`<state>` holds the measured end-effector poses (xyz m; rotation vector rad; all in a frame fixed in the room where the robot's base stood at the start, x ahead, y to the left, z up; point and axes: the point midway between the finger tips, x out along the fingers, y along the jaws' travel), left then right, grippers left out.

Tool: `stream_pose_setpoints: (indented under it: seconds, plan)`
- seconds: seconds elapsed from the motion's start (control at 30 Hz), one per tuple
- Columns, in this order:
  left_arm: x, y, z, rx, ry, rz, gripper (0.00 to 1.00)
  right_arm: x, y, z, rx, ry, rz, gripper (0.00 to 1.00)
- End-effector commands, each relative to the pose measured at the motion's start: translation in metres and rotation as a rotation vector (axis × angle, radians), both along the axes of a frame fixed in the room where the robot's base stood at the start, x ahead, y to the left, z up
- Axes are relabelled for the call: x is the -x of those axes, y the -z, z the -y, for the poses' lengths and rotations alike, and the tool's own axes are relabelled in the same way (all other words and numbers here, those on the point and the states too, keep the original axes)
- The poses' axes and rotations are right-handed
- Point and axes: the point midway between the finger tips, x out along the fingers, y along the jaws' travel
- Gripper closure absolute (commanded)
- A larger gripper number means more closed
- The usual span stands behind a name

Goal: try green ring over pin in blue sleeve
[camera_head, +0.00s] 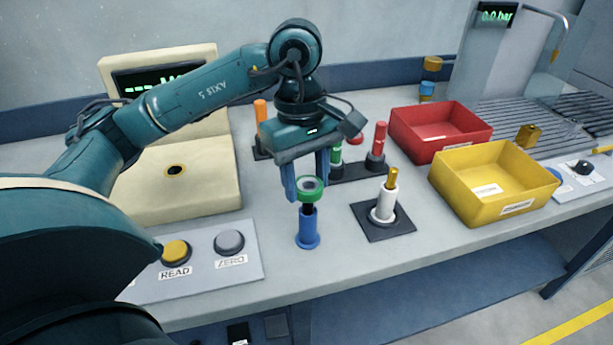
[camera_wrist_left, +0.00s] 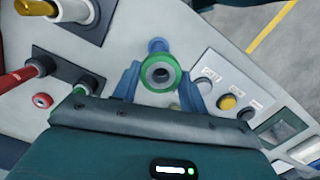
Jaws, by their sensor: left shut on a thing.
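My left gripper (camera_head: 308,190) points down with its blue fingers shut on a green ring (camera_head: 313,195), which has a grey inner part. The blue sleeve (camera_head: 308,229) stands upright on the bench directly below. A short dark pin (camera_head: 307,208) shows between the ring and the sleeve. I cannot tell whether the pin's tip is inside the ring's hole or just under it. In the left wrist view, the green ring (camera_wrist_left: 175,77) sits between the fingertips, and part of the blue sleeve (camera_wrist_left: 157,45) shows beyond it. My right gripper is not in view.
A white sleeve with a gold pin (camera_head: 388,203) stands close on the right. A rack with red (camera_head: 377,142) and green posts is behind. A red bin (camera_head: 465,149) and yellow bin (camera_head: 470,207) are at right. The READ/ZERO button panel (camera_head: 205,275) is at front left.

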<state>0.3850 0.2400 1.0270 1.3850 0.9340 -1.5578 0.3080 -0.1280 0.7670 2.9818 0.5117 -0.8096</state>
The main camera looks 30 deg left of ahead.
Motion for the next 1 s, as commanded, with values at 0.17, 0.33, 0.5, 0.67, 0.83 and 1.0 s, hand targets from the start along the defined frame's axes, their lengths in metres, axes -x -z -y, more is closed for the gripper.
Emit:
stream_pose_setpoints:
  seconds: [0.17,0.33,0.5,0.67,0.83,1.0]
  plan:
    - [0.0,0.0,0.0,0.0,0.0,0.0,0.79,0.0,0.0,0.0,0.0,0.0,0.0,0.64]
    - [0.0,-0.004,0.0,0.0,0.0,0.001,0.79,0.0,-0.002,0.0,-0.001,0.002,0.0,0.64]
    - [0.0,-0.01,0.0,0.0,0.0,0.001,0.79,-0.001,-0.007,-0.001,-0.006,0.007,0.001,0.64]
    - [0.0,-0.017,0.0,0.0,0.0,0.001,0.79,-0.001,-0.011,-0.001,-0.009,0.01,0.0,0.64]
    - [0.0,-0.024,0.0,0.0,0.0,0.001,0.79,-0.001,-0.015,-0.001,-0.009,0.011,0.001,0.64]
    - [0.0,-0.031,0.0,0.001,0.0,0.001,0.79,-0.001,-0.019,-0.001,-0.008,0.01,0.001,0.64]
